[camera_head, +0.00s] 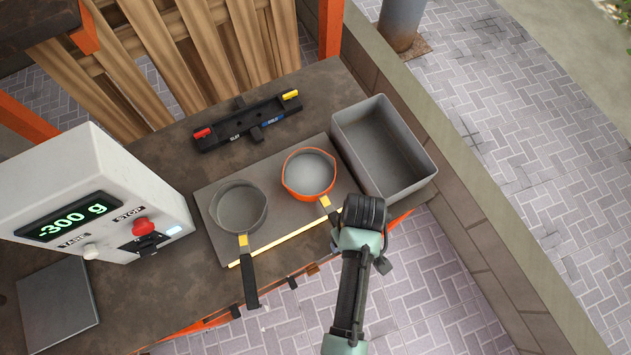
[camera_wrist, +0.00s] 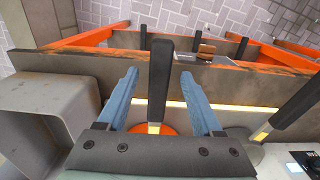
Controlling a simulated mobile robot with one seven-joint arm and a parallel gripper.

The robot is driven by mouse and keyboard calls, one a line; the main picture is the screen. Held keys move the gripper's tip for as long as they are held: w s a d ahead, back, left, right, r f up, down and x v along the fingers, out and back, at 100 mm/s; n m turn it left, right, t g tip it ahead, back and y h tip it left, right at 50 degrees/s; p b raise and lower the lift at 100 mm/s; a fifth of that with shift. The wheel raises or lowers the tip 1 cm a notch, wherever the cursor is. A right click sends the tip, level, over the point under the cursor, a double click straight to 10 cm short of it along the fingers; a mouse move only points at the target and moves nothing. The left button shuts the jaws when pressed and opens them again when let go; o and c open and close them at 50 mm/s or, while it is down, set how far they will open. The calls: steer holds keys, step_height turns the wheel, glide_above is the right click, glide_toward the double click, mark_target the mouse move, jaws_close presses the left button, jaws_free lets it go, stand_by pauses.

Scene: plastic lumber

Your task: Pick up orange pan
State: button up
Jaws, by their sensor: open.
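The orange pan (camera_head: 309,173) sits on a dark plate on the workbench, its handle pointing toward my arm. In the head view my gripper's fingers are hidden behind my wrist, which covers part of the handle. In the wrist view my gripper (camera_wrist: 168,88) is open, and the black handle of the orange pan (camera_wrist: 160,85) stands between the two blue fingers with a gap on each side. A small orange part of the pan's body (camera_wrist: 167,130) shows near the gripper's base. The rest of the pan is hidden there.
A grey pan (camera_head: 238,207) stands left of the orange pan on the plate (camera_head: 290,240). A grey bin (camera_head: 415,178) is on the right. A black holder (camera_head: 247,124) lies behind. A white scale box (camera_head: 105,185) reads -300 g at left.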

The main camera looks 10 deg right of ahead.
steer(key=shift+f, duration=1.4)
jaws_close()
steer(key=shift+w, duration=0.15)
